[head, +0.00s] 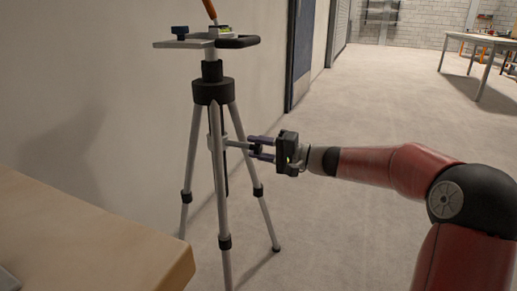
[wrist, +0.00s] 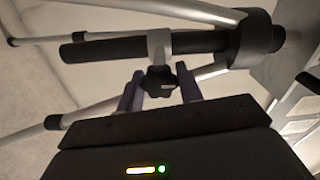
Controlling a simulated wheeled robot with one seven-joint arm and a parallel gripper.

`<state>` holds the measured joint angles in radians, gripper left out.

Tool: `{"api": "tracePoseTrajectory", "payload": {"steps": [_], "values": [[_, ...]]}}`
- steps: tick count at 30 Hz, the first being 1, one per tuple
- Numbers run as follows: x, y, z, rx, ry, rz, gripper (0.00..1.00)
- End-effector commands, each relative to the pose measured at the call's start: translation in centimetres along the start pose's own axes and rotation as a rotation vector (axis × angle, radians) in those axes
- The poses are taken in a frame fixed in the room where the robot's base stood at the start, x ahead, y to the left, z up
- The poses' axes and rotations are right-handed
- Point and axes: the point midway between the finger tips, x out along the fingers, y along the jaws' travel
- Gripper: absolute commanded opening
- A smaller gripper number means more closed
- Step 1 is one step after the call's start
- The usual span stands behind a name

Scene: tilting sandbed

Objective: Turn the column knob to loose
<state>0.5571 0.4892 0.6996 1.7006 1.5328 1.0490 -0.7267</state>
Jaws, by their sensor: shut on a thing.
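The column knob (wrist: 159,82) is a dark lobed knob on a grey collar (wrist: 158,45) around the tripod's dark column, in the wrist view. My gripper (wrist: 160,76) has a purple finger on either side of the knob and is shut on it. In the head view my gripper (head: 254,148) reaches in from the right to the side of the tripod (head: 220,185), below its black top hub. The knob is too small there to make out, and I cannot read its setting.
The tripod's flat head (head: 190,43) carries a blue knob and an orange-tipped handle. Its legs stand spread on the floor close to the wall. A wooden table (head: 90,235) fills the lower left. Open floor (head: 370,110) lies behind my arm.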

Motion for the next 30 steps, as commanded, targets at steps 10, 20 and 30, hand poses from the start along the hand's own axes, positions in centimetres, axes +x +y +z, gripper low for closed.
{"api": "tracePoseTrajectory", "payload": {"steps": [10,20,30], "values": [[-0.04,0.18,0.09,-0.039,-0.002,0.003,0.13],[-0.04,0.19,0.07,-0.038,-0.002,0.003,0.44],[-0.04,0.07,0.02,-0.037,-0.001,0.001,0.56]]}}
